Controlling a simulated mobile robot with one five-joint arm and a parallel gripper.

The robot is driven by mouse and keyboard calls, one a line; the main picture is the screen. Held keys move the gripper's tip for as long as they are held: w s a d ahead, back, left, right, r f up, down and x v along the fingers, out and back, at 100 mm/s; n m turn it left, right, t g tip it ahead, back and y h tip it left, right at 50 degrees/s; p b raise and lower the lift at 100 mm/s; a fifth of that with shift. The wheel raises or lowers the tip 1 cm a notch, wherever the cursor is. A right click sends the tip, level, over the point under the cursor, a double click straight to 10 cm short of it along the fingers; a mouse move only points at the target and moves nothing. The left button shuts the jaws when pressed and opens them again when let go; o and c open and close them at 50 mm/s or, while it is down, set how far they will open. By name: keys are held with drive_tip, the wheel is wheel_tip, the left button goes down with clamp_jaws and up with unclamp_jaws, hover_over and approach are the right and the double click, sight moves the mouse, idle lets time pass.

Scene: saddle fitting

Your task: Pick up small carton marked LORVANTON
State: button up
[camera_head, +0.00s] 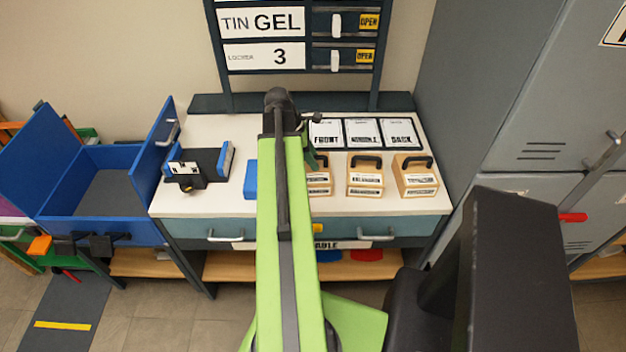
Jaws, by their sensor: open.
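Three small tan cartons with black handles and white labels stand in a row on the white worktop: a left carton (319,184), a middle carton (365,180) and a right carton (416,178). The label print is too small to read, so I cannot tell which is marked LORVANTON. My green arm reaches over the worktop and covers part of the left carton's side. My gripper (311,150) shows only in part beside the arm's far end, near the left carton's handle. It is open, and no carton is seen held in it.
Cards marked FRONT, MIDDLE and BACK (402,132) lie behind the cartons. A blue block (250,180) and a dark blue-sided holder (197,165) are left on the worktop. An open blue bin (95,160) stands further left. Grey lockers (535,120) rise at the right.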

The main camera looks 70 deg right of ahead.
drive_tip(key=shift+r, duration=0.1)
clamp_jaws()
idle(1.3)
